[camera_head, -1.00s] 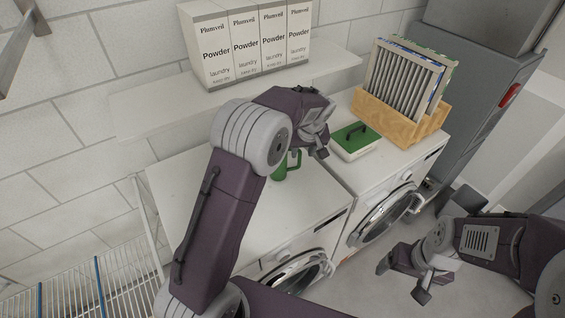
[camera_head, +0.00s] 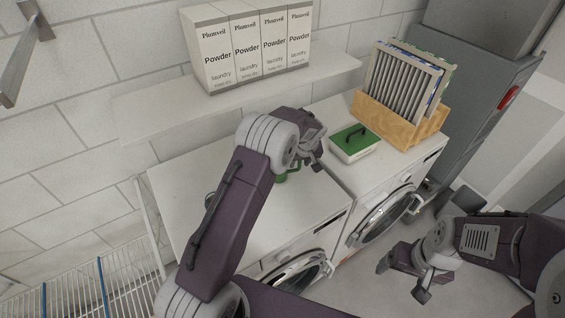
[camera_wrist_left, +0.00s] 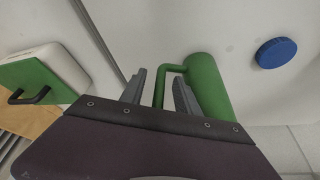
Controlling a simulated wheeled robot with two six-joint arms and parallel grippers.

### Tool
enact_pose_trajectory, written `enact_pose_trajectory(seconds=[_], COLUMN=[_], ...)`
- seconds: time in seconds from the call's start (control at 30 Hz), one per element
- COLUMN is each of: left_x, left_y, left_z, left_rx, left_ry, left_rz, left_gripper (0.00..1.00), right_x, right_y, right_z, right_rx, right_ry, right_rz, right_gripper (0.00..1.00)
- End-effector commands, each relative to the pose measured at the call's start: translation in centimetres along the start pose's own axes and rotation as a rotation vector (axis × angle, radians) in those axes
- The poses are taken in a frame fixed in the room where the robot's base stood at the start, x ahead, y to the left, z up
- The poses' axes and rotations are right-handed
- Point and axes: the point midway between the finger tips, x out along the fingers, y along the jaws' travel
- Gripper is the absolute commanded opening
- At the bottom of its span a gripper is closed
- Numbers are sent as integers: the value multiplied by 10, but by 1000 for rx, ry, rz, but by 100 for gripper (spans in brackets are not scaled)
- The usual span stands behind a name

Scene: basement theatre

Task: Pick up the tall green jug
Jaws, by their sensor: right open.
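The green jug (camera_wrist_left: 207,90) stands on the white washer top. In the left wrist view its body and its side handle (camera_wrist_left: 161,86) show, with its lower part hidden behind my gripper. In the head view only a small green part of the jug (camera_head: 282,178) shows beneath my left arm. My left gripper (camera_wrist_left: 160,92) is open, with one finger on each side of the handle and a visible gap at the left finger. My right gripper (camera_head: 402,284) is open and empty, out over the floor in front of the machines.
A white box with a green lid (camera_head: 354,138) stands right of the jug. A wooden rack with filters (camera_head: 398,120) is behind it. Powder boxes (camera_head: 250,62) stand on a shelf (camera_head: 150,112) above. A blue round object (camera_wrist_left: 276,52) lies near the jug. A wire rack (camera_head: 95,285) is at left.

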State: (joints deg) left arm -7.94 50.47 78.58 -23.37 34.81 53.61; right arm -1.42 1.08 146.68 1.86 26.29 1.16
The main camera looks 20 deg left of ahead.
Motion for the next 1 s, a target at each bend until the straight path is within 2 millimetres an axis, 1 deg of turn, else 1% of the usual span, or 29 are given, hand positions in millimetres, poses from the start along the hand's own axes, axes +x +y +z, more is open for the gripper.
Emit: enact_pose_trajectory(seconds=[0.17, 0.2, 0.27, 0.3, 1.0], left_x=[0, 0, 0, 0, 0], left_y=[0, 0, 0, 0, 0], left_z=[0, 0, 0, 0, 0], left_rx=[0, 0, 0, 0, 0], left_ry=[1, 1, 1, 1, 1], left_rz=[1, 1, 1, 1, 1], left_gripper=[38, 27, 10, 0, 0], right_x=[0, 0, 0, 0, 0], right_y=[0, 0, 0, 0, 0], right_z=[0, 0, 0, 0, 0], right_rx=[0, 0, 0, 0, 0], right_ry=[0, 0, 0, 0, 0], right_rz=[0, 0, 0, 0, 0], right_gripper=[82, 82, 82, 82, 82])
